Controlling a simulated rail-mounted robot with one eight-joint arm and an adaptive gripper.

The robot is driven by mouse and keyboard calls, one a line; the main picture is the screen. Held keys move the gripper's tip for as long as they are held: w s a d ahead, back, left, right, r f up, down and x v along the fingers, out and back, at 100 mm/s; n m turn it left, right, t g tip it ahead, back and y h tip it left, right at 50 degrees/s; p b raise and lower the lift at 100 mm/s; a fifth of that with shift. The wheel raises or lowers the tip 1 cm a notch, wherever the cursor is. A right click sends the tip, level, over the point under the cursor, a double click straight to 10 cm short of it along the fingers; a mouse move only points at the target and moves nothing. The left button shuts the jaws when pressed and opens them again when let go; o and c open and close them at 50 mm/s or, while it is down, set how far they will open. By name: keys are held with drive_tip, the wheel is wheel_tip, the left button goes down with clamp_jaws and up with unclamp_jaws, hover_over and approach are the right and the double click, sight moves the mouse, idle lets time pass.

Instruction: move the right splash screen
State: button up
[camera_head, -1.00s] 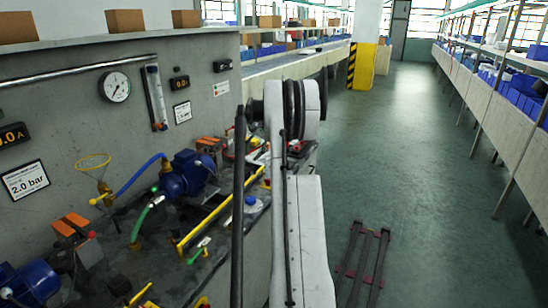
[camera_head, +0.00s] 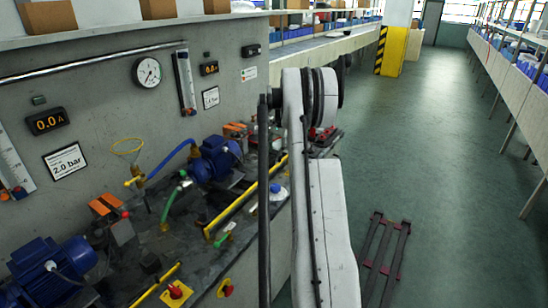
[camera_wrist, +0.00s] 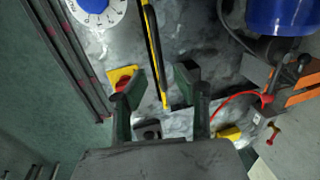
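The right splash screen shows as a long yellow edge bar (camera_head: 235,205) on the bench, in front of the blue pump motor (camera_head: 216,160). In the wrist view the yellow-and-black bar (camera_wrist: 152,50) runs down from the top and ends between my fingers. My gripper (camera_wrist: 160,108) is open, with one dark finger on each side of the bar's end. I cannot tell how high the fingers are above it, and no contact is visible. My gripper is hidden behind my arm in the head view.
A yellow-and-red switch (camera_wrist: 123,78) is close to the left finger. Orange blocks (camera_wrist: 302,92) and a red cable (camera_wrist: 235,98) are to the right. Another yellow bar (camera_head: 158,284) is at the near left. The aisle floor is mostly clear.

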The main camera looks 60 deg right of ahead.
sight(274, 160)
drive_tip(key=shift+w+f, duration=0.2)
drive_tip(key=shift+f, duration=0.85)
drive_tip(key=shift+w+f, duration=0.15)
drive_tip(key=shift+f, duration=0.85)
clamp_jaws()
